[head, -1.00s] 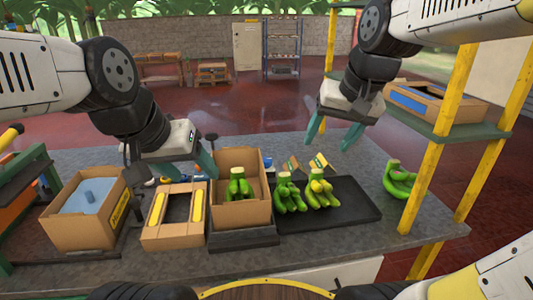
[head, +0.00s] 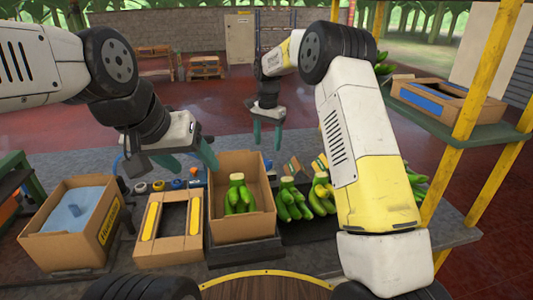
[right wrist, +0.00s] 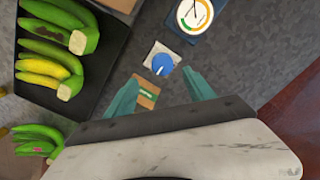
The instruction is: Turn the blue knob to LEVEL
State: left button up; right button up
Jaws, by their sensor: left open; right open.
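The blue knob (right wrist: 162,64) sits on a small pale square plate (right wrist: 150,51) in the right wrist view. A white line shows on it, but the lettering around it is too small to read. My right gripper (right wrist: 160,90) is open and empty, its teal fingers pointing towards the knob and apart from it. In the head view my right gripper (head: 267,137) hangs pointing down behind the banana box. My left gripper (head: 194,166) is open and empty above the table, left of that box.
A round gauge (right wrist: 194,13) lies beyond the knob, and a cardboard tag (right wrist: 147,93) lies between the right fingers. Bananas (right wrist: 48,66) lie on a black tray (right wrist: 96,76). The banana box (head: 240,229), an open frame box (head: 145,256) and a foam-filled box (head: 53,252) stand in front.

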aim_at(267, 161)
jog(key=shift+w+a+f, duration=0.2)
jog(key=shift+w+f, duration=0.05)
jog(key=shift+f, duration=0.5)
notch_tip(267, 161, down, 7)
jog(key=shift+f, duration=0.15)
jog(key=c, duration=1.4)
